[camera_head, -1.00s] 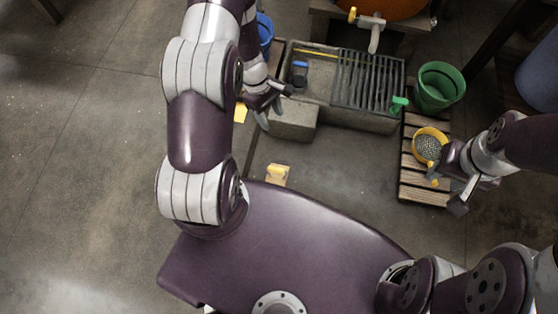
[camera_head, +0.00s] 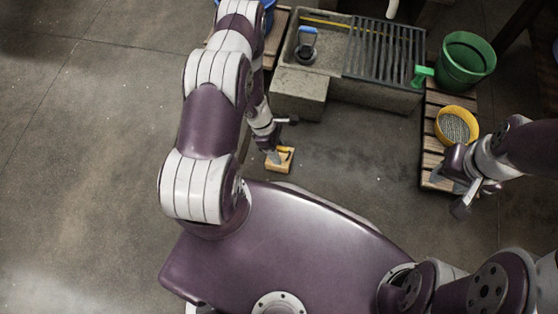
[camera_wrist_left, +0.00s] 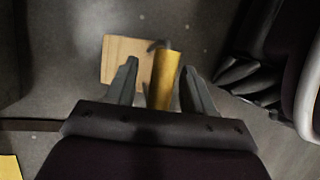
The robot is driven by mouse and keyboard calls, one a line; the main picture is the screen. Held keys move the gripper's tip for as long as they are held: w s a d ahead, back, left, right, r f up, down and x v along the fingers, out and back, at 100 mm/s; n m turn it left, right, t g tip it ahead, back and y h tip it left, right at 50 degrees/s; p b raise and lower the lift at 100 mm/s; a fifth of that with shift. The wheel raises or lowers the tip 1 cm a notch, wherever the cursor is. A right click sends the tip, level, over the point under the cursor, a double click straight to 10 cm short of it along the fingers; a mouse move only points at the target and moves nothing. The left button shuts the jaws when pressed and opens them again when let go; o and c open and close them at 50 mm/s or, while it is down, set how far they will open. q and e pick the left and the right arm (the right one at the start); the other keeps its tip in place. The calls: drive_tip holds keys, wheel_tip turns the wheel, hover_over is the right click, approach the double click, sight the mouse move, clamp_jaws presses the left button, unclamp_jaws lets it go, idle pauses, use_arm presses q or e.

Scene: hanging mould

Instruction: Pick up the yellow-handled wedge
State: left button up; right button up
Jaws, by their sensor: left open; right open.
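The wedge is a pale wooden block (camera_head: 276,166) with a yellow handle (camera_head: 286,149). It lies on the floor just beyond my own base. In the left wrist view the wooden block (camera_wrist_left: 124,60) lies beyond the left fingertip, and the yellow handle (camera_wrist_left: 165,78) stands between the two fingers. My left gripper (camera_head: 273,154) is open at the wedge and partly covers it in the head view. It also shows open in the left wrist view (camera_wrist_left: 160,75), with a gap on each side of the handle. My right gripper (camera_head: 467,195) is open, away at the right.
A stone trough with a metal grate (camera_head: 385,50) stands behind the wedge, with a concrete block (camera_head: 298,92) at its front. A green bucket (camera_head: 466,60) and a yellow bowl (camera_head: 456,125) of grey material are on a wooden pallet (camera_head: 432,150). Floor right of the wedge is clear.

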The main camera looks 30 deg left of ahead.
use_arm(q)
drive_tip(key=shift+d+f, duration=0.15)
clamp_jaws()
